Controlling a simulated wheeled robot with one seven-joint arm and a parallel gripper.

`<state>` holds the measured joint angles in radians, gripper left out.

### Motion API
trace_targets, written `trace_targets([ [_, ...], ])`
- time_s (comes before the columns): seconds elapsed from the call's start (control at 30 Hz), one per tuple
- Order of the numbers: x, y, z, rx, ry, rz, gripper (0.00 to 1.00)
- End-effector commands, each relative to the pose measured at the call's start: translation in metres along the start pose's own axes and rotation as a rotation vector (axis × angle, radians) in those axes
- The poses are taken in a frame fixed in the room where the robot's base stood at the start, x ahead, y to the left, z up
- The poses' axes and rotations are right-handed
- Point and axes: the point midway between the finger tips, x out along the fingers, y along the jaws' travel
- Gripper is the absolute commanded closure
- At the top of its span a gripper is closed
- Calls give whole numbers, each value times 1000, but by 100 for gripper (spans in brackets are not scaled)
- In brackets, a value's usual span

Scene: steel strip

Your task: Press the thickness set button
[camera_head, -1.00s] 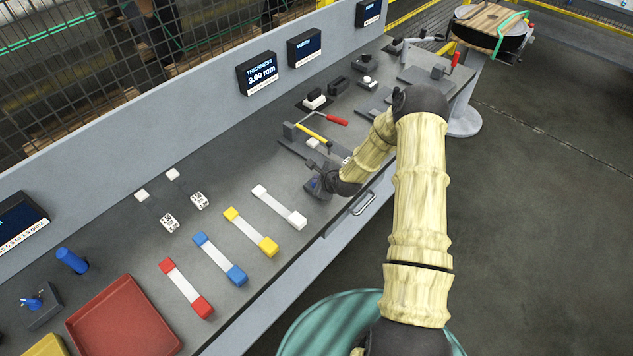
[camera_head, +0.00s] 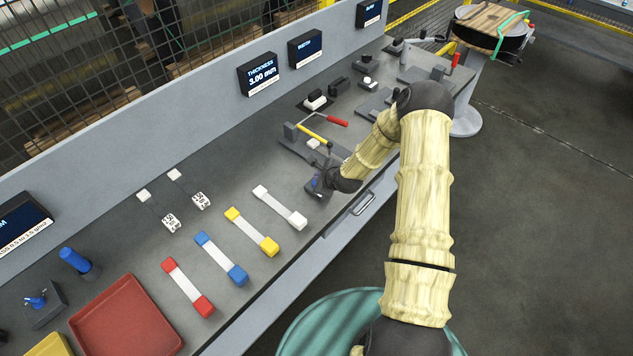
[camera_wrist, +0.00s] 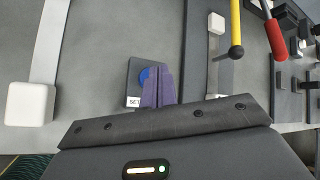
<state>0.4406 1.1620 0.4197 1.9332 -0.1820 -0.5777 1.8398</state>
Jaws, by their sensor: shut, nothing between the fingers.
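A round blue button (camera_wrist: 146,76) on a dark plate (camera_wrist: 132,92) with a partly hidden "SET" label lies under the fingertips in the wrist view. My gripper (camera_wrist: 161,68) is shut and empty, its purple fingers covering the right part of the button. I cannot tell whether the tips touch the button or hover above it. In the head view my gripper (camera_head: 316,186) is low at the front edge of the bench, and the button is hard to make out there. The thickness display (camera_head: 262,77) reads 3.00 mm.
A device with a yellow bar (camera_head: 312,133) and a red handle (camera_head: 336,121) stands just behind my gripper. Strips with coloured ends, such as the white-ended strip (camera_head: 279,207), lie to the left. A red tray (camera_head: 128,325) is at the lower left.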

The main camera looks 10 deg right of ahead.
Motion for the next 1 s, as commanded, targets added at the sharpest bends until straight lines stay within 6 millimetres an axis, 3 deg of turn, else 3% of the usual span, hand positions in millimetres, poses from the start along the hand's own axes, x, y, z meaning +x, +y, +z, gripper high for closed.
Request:
trace_targets([
  [0.7, -34, -25, 26, 0, -1, 0, 100],
  [1.0, -35, -25, 26, -1, -1, 0, 100],
])
